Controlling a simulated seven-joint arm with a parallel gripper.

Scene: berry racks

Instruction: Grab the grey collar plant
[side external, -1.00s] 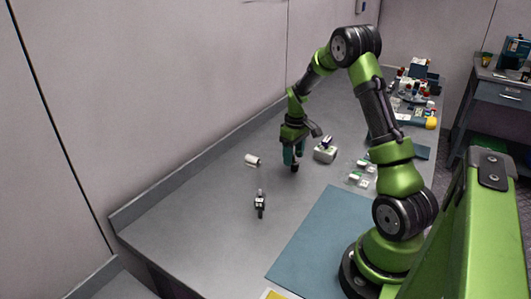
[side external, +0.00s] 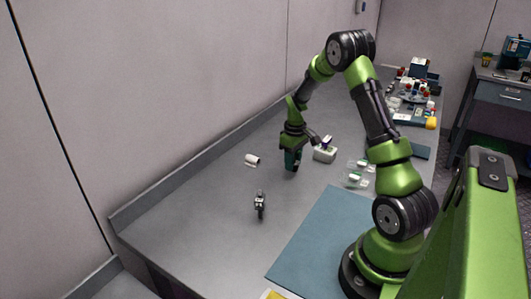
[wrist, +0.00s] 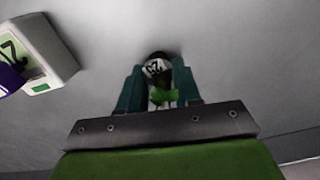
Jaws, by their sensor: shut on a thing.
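My gripper (side external: 291,165) is low over the grey table, left of a small white block, in the side view. In the wrist view my gripper (wrist: 159,92) has its teal fingers on both sides of a small plant (wrist: 158,96) and is shut on it. The plant shows green leaves, a pale band with dark digits and a dark end. Whether its collar is grey is hard to tell. In the side view the fingers hide most of it.
The white block (side external: 324,154) with a purple-topped item stands close by; it also shows in the wrist view (wrist: 52,62). A white cylinder (side external: 252,159) lies to the left. A small dark-and-white item (side external: 260,203) stands in front. Clear holders (side external: 355,178) are at right.

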